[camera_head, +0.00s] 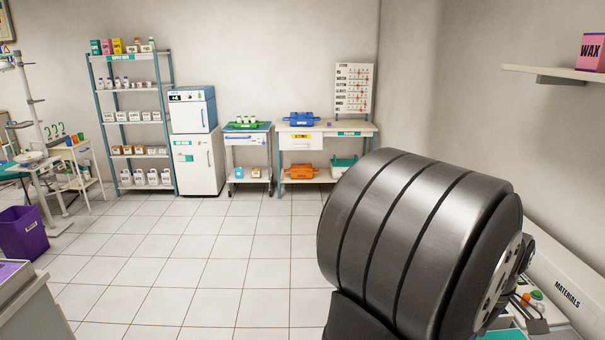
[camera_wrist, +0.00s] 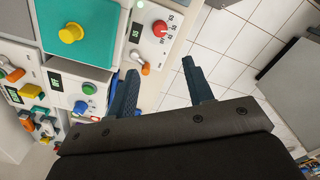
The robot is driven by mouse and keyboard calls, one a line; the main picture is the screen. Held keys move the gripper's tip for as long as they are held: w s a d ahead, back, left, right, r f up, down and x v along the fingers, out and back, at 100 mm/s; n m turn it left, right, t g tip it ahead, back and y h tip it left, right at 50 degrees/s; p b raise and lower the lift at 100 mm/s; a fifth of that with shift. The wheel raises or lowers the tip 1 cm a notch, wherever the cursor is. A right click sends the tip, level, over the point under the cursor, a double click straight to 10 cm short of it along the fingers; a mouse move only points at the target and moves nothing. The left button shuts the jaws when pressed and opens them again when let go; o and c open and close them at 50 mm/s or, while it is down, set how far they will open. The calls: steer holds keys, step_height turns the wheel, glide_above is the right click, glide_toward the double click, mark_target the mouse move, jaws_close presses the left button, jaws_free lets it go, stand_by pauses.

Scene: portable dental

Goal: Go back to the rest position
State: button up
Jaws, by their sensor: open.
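My gripper (camera_wrist: 160,92) shows in the wrist view with its two dark fingers spread apart. It is open, and nothing is between the fingers but floor tiles and the edge of a white unit. The fingers point toward a white control panel with a red knob (camera_wrist: 160,28) and an orange-tipped switch (camera_wrist: 145,69). In the head view a large dark cylindrical part of my arm fills the lower right. My gripper is not visible in that view.
In the wrist view, a teal panel with a yellow knob (camera_wrist: 70,33) and a green knob (camera_wrist: 89,89) lie left. In the head view, shelves (camera_head: 132,90), a white cabinet (camera_head: 198,160) and a purple bin (camera_head: 24,232) stand around clear tiled floor (camera_head: 190,250).

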step_height(320, 180, down, 15)
steer(key=shift+f, duration=0.4)
steer(key=m, duration=1.2)
steer(key=shift+d, duration=0.1)
steer(key=shift+m, duration=1.8)
